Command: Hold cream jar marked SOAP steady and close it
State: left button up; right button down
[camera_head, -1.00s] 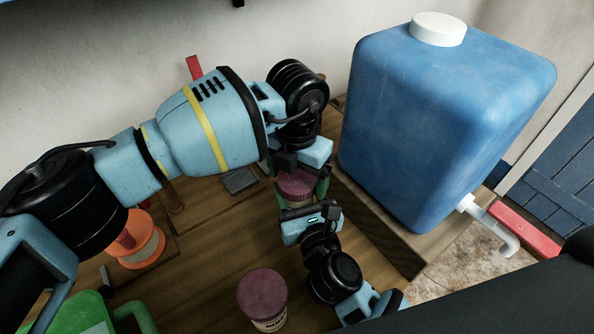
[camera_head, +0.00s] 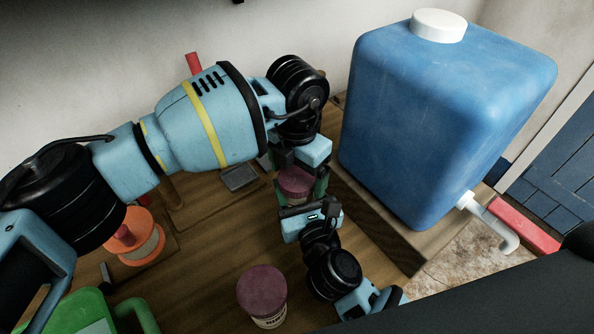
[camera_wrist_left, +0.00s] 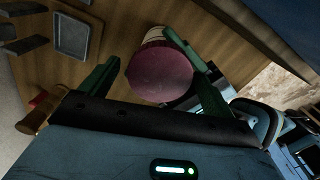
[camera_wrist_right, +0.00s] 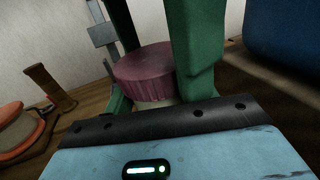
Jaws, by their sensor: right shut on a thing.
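A cream jar (camera_wrist_right: 155,104) with a ribbed purple lid (camera_wrist_right: 145,64) on its top stands upright on the wooden board, beside the blue tank. In the head view its lid (camera_head: 295,184) shows between my two grippers. My right gripper (camera_head: 300,203) is shut on the jar body from the near side. My left gripper (camera_head: 297,172) comes down from above, and its green fingers stand on either side of the lid (camera_wrist_left: 160,74), seemingly apart from it. No lettering is readable on this jar. The seat of the lid on the rim is partly hidden by fingers.
A second purple-lidded jar (camera_head: 262,292) with unreadable lettering stands at the front. The large blue tank (camera_head: 440,120) stands close on the right. An orange spool (camera_head: 138,240) and a green container (camera_head: 85,315) are at left. A grey tray (camera_head: 239,178) lies behind.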

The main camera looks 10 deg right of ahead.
pick_arm(q)
jog(key=shift+o, duration=0.2)
notch_tip(320, 180, up, 12)
dwell(0.6)
pick_arm(e)
jog(key=shift+c, duration=2)
grip_release()
jog(key=s, duration=0.4)
jog(key=s+b, duration=0.1)
jog(key=s, duration=0.2)
jog(key=shift+d+f, duration=0.15)
jog(key=shift+d, duration=0.15)
pick_arm(q)
notch_tip(320, 180, down, 3)
jog(key=shift+w+r, duration=0.1)
jog(key=shift+r, duration=0.05)
pick_arm(e)
jog(key=shift+s, duration=0.4)
